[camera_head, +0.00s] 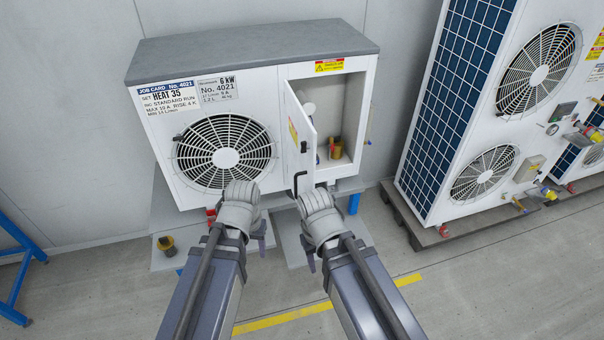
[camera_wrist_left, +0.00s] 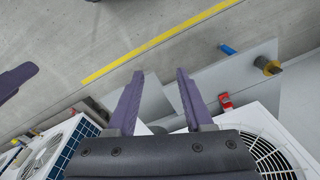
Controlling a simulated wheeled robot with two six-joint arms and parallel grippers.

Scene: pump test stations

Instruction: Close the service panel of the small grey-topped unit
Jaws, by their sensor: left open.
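The small grey-topped unit (camera_head: 250,55) stands against the wall, with a fan grille on the left and an open compartment on the right. Its white service panel (camera_head: 304,150) stands swung open at the compartment's left side and bears a dark handle. Brass fittings show inside the compartment. My left gripper (camera_head: 262,236) is in front of the unit, below the fan and left of the panel; its open, empty fingers show in the left wrist view (camera_wrist_left: 157,85). My right gripper (camera_head: 308,254) is below the panel's lower edge; its fingers are mostly hidden by the wrist.
A larger white unit with blue panels (camera_head: 445,110) stands at the right on a pallet. Brass fittings (camera_head: 167,245) sit on the grey plinth at the left. A blue frame (camera_head: 18,270) stands at the far left. The floor between the units is clear.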

